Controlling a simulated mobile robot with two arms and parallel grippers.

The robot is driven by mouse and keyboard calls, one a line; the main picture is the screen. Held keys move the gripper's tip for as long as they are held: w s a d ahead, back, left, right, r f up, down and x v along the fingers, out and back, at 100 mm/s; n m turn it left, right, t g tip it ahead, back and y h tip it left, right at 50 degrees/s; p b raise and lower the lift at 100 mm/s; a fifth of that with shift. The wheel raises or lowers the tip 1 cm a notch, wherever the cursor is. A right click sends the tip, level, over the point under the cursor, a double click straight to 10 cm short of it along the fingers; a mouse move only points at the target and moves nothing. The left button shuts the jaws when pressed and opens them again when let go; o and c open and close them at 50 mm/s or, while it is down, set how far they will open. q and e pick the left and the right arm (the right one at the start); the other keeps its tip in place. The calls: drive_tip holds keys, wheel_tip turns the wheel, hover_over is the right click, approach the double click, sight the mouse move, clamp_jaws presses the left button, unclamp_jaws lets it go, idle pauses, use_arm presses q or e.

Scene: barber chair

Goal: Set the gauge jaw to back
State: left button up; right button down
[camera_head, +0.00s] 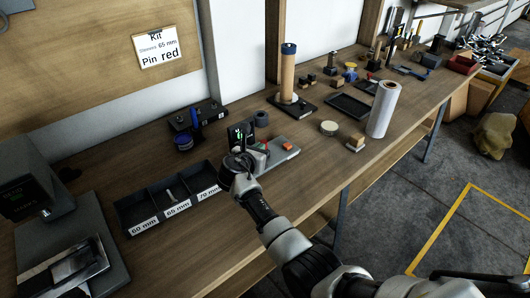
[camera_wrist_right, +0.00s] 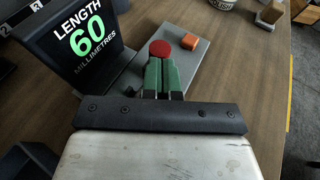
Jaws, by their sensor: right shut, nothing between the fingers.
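The gauge stands on a grey base (camera_head: 280,158) on the bench. Its dark display (camera_wrist_right: 82,40) reads "LENGTH 60 MILLIMETRES" in the right wrist view. A red knob (camera_wrist_right: 161,48) and an orange block (camera_wrist_right: 195,45) sit on the base, apart from each other. My right gripper (camera_wrist_right: 162,68) is shut and empty, with its green fingertips right at the red knob. I cannot tell whether they touch it. In the head view my right wrist hides part of the gauge. My left gripper is not in view.
A black tray (camera_head: 151,203) with three compartments marked 60, 65 and 70 mm lies left of the gauge. A white roll (camera_head: 383,108) and a post on a black base (camera_head: 293,107) stand behind it to the right. A sign (camera_head: 158,46) reads "Pin red".

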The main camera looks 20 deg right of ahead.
drive_tip(key=shift+w+r, duration=0.1)
drive_tip(key=shift+w, duration=0.05)
idle(0.3)
drive_tip(key=d, duration=0.1)
drive_tip(key=w+d+p, duration=0.1)
drive_tip(key=shift+d+r, duration=0.15)
drive_tip(key=shift+d, duration=0.25)
